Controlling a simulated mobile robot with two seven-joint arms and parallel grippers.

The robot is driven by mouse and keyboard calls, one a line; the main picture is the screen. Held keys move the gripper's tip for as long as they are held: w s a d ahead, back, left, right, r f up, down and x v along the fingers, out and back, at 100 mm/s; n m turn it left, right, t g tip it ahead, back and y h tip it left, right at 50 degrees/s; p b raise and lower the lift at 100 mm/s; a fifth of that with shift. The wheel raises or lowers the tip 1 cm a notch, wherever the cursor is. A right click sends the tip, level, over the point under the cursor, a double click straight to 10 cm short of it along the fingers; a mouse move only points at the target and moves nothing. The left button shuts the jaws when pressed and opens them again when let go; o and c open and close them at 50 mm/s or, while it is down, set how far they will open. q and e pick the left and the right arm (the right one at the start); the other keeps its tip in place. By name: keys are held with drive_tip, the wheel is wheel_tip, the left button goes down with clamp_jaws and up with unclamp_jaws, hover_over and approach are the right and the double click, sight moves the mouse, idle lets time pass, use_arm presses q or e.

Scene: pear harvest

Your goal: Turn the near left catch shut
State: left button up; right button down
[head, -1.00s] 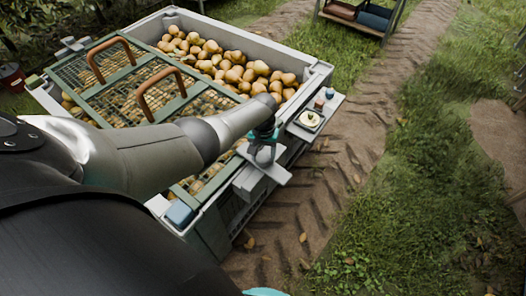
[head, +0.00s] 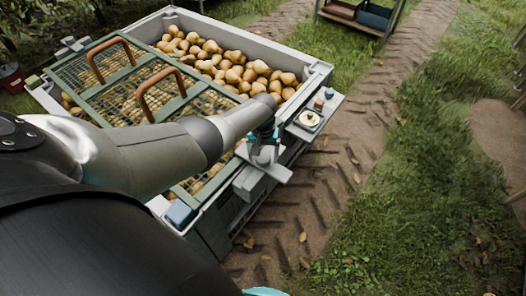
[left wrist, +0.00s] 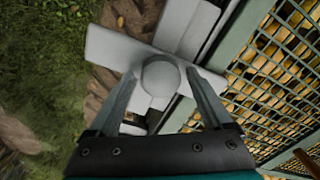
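The catch is a pale grey bar with a round knob, on the near side of the pear bin (head: 318,78). In the head view the catch bar (head: 276,173) sticks out from the bin's side. In the left wrist view the knob (left wrist: 161,76) sits between the fingers, and the bar (left wrist: 112,46) runs across beyond it. My left gripper (head: 263,150) points down over the catch. Its fingers (left wrist: 162,82) stand on both sides of the knob, with narrow gaps seeming to show. My right gripper cannot be made out.
A green mesh lid (head: 112,73) with two brown handles covers part of the bin. Pears (head: 235,68) lie uncovered behind it. A small side shelf (head: 330,101) holds a round dial and small items beside the catch. Open track and grass lie to the right.

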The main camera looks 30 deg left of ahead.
sight(263, 156)
use_arm(q)
drive_tip(key=shift+o, duration=0.4)
drive_tip(key=shift+r, duration=0.25)
wheel_tip(263, 156, up, 15)
drive_tip(key=p, duration=0.9)
drive_tip(key=shift+f, duration=0.15)
drive_tip(key=shift+s+f, duration=0.1)
